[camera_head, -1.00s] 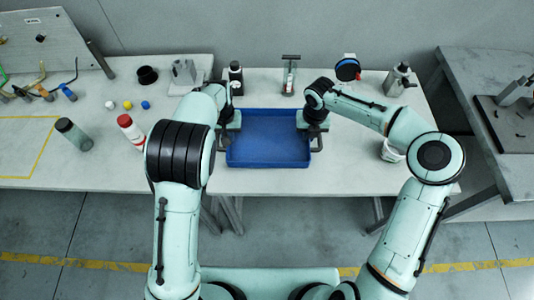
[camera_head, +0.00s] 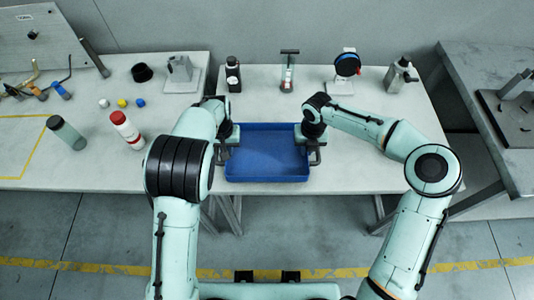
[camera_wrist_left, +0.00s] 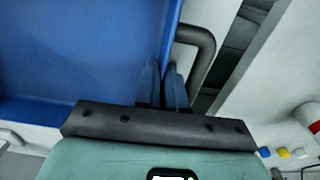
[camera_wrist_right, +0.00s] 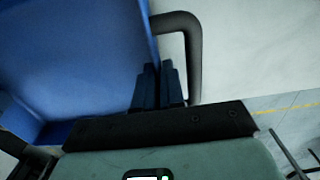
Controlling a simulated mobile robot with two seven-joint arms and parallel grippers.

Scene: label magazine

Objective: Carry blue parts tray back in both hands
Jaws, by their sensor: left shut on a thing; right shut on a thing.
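The blue parts tray (camera_head: 265,160) is an empty, shallow rectangular tray with a dark bar handle at each short side. It appears level, over the front part of the middle bench; I cannot tell whether its bottom touches the bench.
Bench behind the tray is clear.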

